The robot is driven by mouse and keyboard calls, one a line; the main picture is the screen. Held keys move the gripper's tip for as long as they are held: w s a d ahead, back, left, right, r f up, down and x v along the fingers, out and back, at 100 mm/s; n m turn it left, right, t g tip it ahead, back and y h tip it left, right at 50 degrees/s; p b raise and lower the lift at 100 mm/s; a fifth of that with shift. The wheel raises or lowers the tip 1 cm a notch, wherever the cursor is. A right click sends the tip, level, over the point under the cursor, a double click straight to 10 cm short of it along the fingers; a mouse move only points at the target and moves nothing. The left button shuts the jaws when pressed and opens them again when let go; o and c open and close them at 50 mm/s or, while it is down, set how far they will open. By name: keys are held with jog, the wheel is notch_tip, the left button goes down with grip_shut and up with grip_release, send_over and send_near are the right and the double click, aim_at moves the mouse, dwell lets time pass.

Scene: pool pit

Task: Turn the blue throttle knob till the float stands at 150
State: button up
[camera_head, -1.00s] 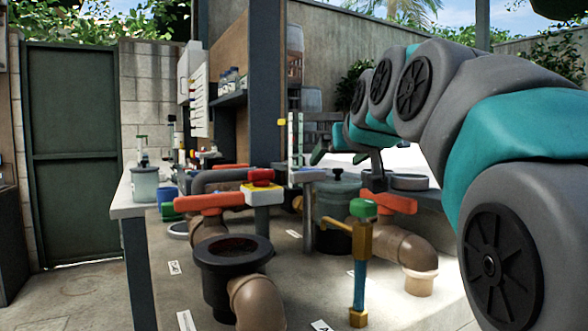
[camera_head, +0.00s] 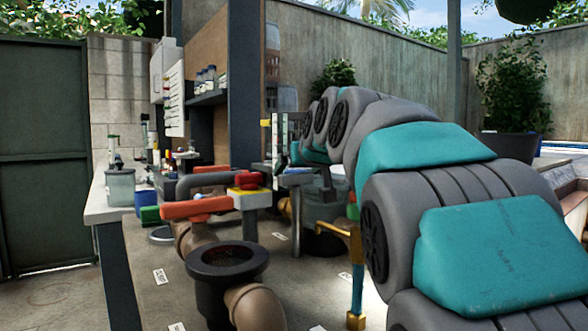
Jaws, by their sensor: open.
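A clear upright gauge tube (camera_head: 279,138) with a yellow piece (camera_head: 265,122) at its left stands at the back of the bench. It is too small for me to read a float or a scale. I cannot make out a blue throttle knob; it may be hidden behind my arm or the fittings. My gripper (camera_head: 291,158) is at the far end of my arm, small and dark, next to the gauge in the picture. It is open, and I see nothing held. Its fingertips are hard to make out, and I cannot tell whether it touches anything.
An orange-handled valve (camera_head: 196,208) and a yellow box with a red button (camera_head: 247,181) stand left of my arm. A black flanged pipe (camera_head: 226,262) and a blue-and-brass post (camera_head: 357,270) stand in front.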

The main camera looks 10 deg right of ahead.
jog(key=shift+w+f, duration=0.1)
jog(key=shift+w, duration=0.2)
jog(key=shift+c, duration=0.2)
